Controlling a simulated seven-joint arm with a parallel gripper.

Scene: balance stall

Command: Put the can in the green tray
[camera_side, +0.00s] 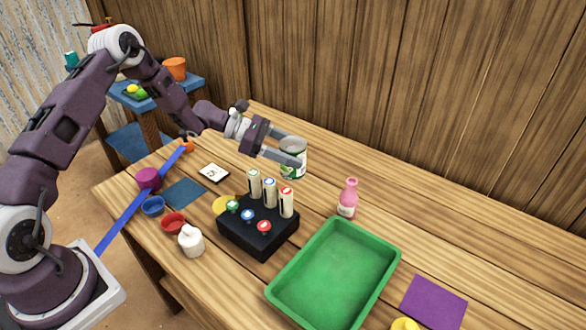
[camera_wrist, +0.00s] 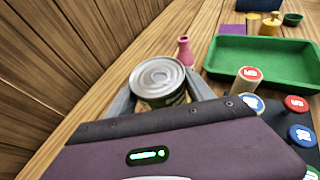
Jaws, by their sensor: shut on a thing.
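The can (camera_side: 292,158) has a bare metal top and a green and white label. It stands upright at the back of the table in the side view. In the wrist view the can (camera_wrist: 158,80) sits between the two fingers. My gripper (camera_side: 285,158) is shut on it, and I cannot tell if the can's base touches the table. The green tray (camera_side: 391,257) lies at the front right of the side view, apart from the can, and looks empty. The tray (camera_wrist: 262,42) is at the upper right of the wrist view.
A pink bottle (camera_side: 348,198) stands behind the tray. A purple mat (camera_side: 433,301) lies right of it. A white bottle (camera_side: 191,241) and small bowls are at left.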

